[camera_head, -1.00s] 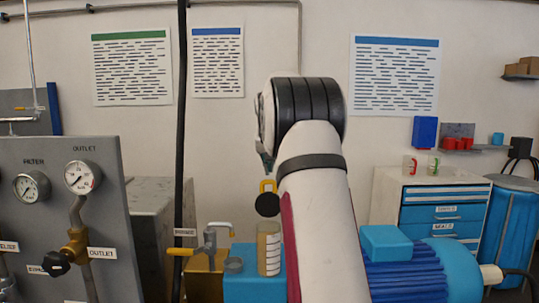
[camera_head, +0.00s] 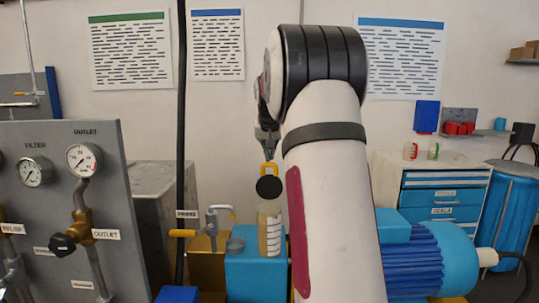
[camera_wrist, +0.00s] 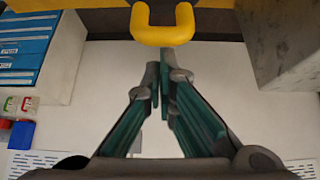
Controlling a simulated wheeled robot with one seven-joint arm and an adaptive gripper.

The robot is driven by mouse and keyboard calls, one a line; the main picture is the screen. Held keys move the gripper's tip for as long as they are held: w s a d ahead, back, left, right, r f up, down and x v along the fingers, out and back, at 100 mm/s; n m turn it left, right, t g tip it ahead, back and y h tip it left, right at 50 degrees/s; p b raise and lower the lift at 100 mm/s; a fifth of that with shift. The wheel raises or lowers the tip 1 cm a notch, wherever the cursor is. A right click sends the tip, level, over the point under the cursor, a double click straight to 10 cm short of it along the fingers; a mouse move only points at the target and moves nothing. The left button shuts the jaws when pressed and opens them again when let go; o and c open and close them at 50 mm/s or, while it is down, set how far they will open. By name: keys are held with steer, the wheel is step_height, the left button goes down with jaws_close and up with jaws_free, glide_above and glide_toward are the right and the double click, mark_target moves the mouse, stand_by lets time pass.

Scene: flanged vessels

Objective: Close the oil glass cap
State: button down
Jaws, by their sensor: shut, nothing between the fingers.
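The oil glass (camera_head: 270,233) is a clear upright cylinder with tan contents, standing on a blue block. Its cap (camera_head: 269,187) is a round black disc with a yellow loop handle (camera_head: 269,168). The disc stands on edge above the glass, its face toward the head camera, so the cap is open. My gripper (camera_head: 269,155) is just above and behind the handle, partly hidden by my arm. In the wrist view, the gripper's green-padded fingers (camera_wrist: 162,75) are shut and empty. The yellow handle also shows there (camera_wrist: 162,28), just beyond the fingertips.
A grey gauge panel (camera_head: 65,225) is further left. A blue motor (camera_head: 430,255) lies to the right of my arm. A blue drawer cabinet (camera_head: 443,195) stands behind it.

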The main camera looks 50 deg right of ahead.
steer(key=shift+s+a+b, duration=0.15)
steer(key=shift+a+b, duration=0.1)
steer(key=shift+b, duration=0.2)
